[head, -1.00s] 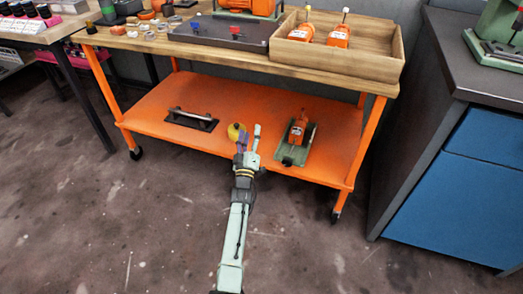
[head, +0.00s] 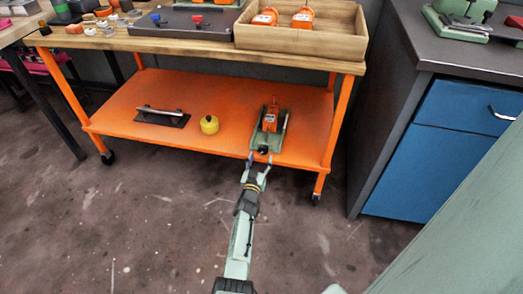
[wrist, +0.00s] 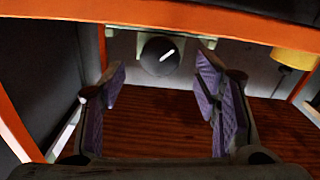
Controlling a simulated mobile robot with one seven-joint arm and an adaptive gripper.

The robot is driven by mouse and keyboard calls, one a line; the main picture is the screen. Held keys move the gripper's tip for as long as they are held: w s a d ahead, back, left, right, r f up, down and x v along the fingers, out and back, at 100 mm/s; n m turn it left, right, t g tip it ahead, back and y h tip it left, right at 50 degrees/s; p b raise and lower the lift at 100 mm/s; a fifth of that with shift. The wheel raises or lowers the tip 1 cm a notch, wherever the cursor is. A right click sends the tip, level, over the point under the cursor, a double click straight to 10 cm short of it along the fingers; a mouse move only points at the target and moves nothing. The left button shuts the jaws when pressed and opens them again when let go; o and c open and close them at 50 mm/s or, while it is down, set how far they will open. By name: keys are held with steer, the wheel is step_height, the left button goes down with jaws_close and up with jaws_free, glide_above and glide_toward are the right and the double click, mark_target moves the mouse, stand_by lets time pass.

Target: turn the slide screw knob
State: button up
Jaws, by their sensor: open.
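The green slide (head: 284,133) with an orange block (head: 272,117) on it lies on the cart's orange lower shelf. Its black screw knob (head: 263,151) is at the slide's near end, by the shelf's front edge. My gripper (head: 259,163) is open and empty just in front of the knob. In the wrist view the round dark knob (wrist: 158,60), with a white mark on its face, shows in the gap between the purple-padded fingers of my gripper (wrist: 162,74). It looks slightly beyond the fingertips and untouched; the exact depth is hard to tell.
The orange shelf (head: 225,140) also holds a yellow round object (head: 209,125) and a dark plate with a handle (head: 161,117), left of the slide. The wooden tabletop (head: 190,45) is above. A blue cabinet (head: 400,170) stands right. Floor in front is clear.

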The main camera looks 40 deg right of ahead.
mark_target(263, 152)
steer(key=b+x, duration=0.2)
steer(key=x, duration=0.1)
steer(key=shift+d+f, duration=0.1)
steer(key=shift+d, duration=0.05)
steer(key=shift+w+d, duration=0.25)
steer(key=shift+w, duration=0.05)
steer(key=c, duration=1.1)
steer(key=shift+c, duration=0.2)
steer(key=shift+m+b, duration=0.4)
steer(key=shift+b, duration=0.05)
steer(key=m+b, duration=0.2)
steer(key=m, duration=0.2)
steer(key=shift+m+b, duration=1.1)
steer(key=shift+m, duration=1.2)
